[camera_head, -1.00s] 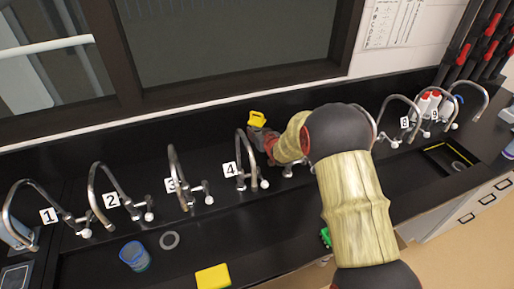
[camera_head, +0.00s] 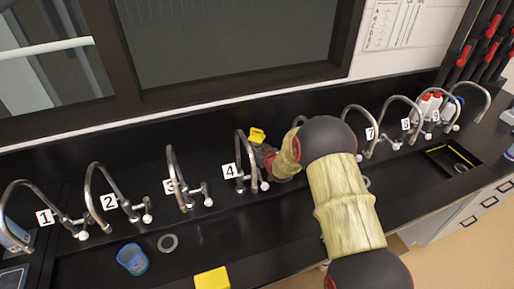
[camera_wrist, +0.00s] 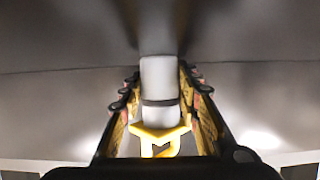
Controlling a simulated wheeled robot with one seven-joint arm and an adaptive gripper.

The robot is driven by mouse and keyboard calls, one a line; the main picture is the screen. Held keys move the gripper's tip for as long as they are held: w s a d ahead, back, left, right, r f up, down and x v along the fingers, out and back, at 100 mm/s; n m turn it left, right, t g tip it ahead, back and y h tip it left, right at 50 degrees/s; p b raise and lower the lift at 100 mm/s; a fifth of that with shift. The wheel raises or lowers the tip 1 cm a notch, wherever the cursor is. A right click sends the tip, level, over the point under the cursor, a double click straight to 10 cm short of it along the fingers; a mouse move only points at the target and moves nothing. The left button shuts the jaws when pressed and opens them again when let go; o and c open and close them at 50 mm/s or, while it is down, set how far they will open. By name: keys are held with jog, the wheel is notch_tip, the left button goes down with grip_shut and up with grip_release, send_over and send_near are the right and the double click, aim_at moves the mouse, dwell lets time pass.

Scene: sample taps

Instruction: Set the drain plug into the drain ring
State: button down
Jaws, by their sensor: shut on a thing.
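My gripper (camera_wrist: 160,95) is shut on a pale grey-white cylindrical piece with a dark band, which I take to be the drain plug (camera_wrist: 160,78). In the head view my gripper (camera_head: 267,157) is near the back wall beside tap 4, mostly hidden by my arm, and the plug cannot be made out there. A flat grey ring (camera_head: 168,242), which looks like a drain ring, lies in the black trough below tap 3. Other similar rings show partly right of my arm (camera_head: 367,182) and in the far right basin (camera_head: 461,168). Which one the task means is unclear.
Curved metal taps with number labels line the back, close around my gripper. A blue cup (camera_head: 132,259) stands left of the near ring, and a yellow block (camera_head: 212,278) lies at the front edge. Red-capped bottles (camera_head: 431,103) stand at the far right.

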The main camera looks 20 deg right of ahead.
jog(key=c, duration=1.3)
grip_release()
jog(key=shift+f, duration=0.1)
